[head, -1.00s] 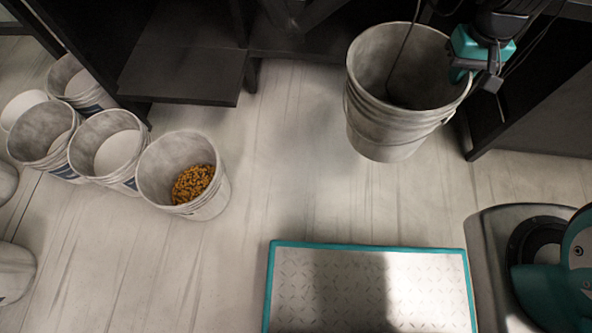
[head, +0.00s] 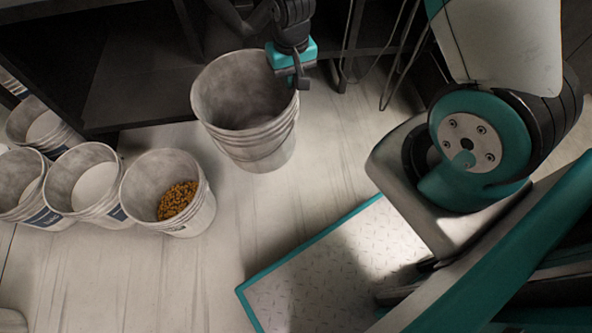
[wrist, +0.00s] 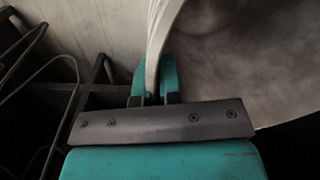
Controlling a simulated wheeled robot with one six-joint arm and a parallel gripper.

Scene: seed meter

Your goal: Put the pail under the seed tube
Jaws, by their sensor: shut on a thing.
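A large grey-white pail (head: 245,125) hangs upright from my gripper (head: 298,80) at the upper middle of the head view. It looks empty inside, though its bottom is in shadow. In the wrist view, the two teal fingers of my gripper (wrist: 156,82) are shut on the rim of the pail (wrist: 225,70), one on each side of the wall. I cannot tell whether the pail is clear of the floor. I cannot make out the seed tube for certain in either view.
A pail with orange-brown seed (head: 168,190) stands on the floor at left, beside several pale pails (head: 88,180). A dark bench with a low shelf (head: 140,85) is behind. Thin dark rods (head: 400,50) stand behind right.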

